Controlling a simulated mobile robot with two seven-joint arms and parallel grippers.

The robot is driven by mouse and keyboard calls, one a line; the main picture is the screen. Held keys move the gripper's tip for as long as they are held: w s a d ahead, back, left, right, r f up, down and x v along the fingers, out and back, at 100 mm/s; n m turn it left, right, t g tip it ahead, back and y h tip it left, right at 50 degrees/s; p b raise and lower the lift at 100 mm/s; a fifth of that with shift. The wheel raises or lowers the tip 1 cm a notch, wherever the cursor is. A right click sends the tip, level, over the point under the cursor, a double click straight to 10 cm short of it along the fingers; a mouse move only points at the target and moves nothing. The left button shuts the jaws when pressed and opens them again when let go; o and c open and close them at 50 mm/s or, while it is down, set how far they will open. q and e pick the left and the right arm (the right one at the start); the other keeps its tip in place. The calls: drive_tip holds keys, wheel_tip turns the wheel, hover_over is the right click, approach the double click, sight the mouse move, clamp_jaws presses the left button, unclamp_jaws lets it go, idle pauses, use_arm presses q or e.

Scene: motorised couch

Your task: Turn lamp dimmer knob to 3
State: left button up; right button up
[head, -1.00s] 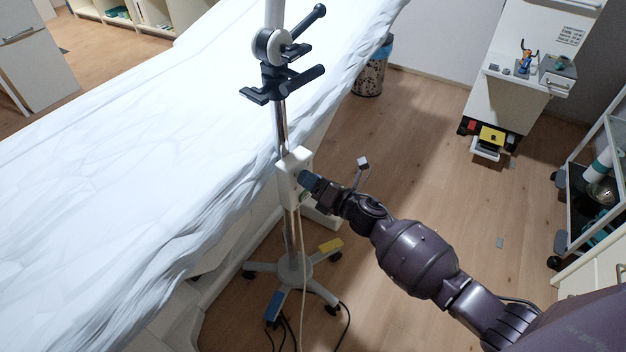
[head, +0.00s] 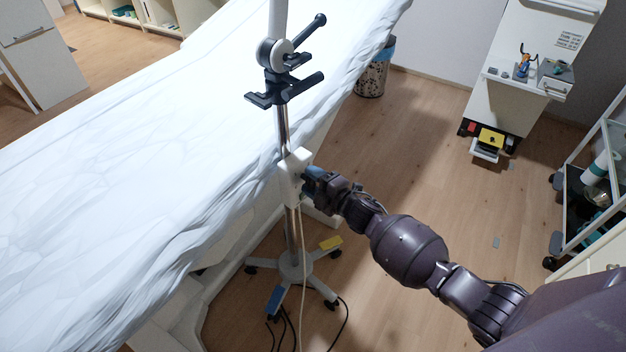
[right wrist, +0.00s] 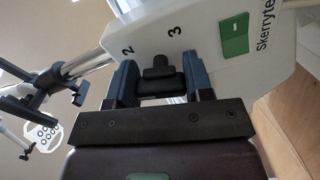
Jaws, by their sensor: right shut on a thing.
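The white lamp control box (head: 296,174) is mounted on the upright pole of the lamp stand. In the right wrist view the box (right wrist: 228,72) shows the printed numbers 2 and 3, and the black dimmer knob (right wrist: 160,77) sits just below them in the picture. My right gripper (head: 312,182) is at the box's right face. In the right wrist view its two fingers (right wrist: 161,80) are on either side of the knob and shut on it. The number the knob points to cannot be told clearly. My left gripper is not in view.
A green switch (right wrist: 235,36) is beside the numbers. A black clamp with handles (head: 285,82) is higher on the pole (head: 282,125). The white-covered couch (head: 130,170) lies left and behind. A wheeled base (head: 296,268) and cables are below. Wooden floor (head: 420,140) is open to the right.

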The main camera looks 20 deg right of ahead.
drive_tip(key=m, duration=0.3)
drive_tip(key=shift+p, duration=0.35)
drive_tip(key=shift+m, duration=1.5)
drive_tip(key=shift+f, duration=0.1)
drive_tip(key=o, duration=0.9)
drive_tip(key=shift+s, duration=0.1)
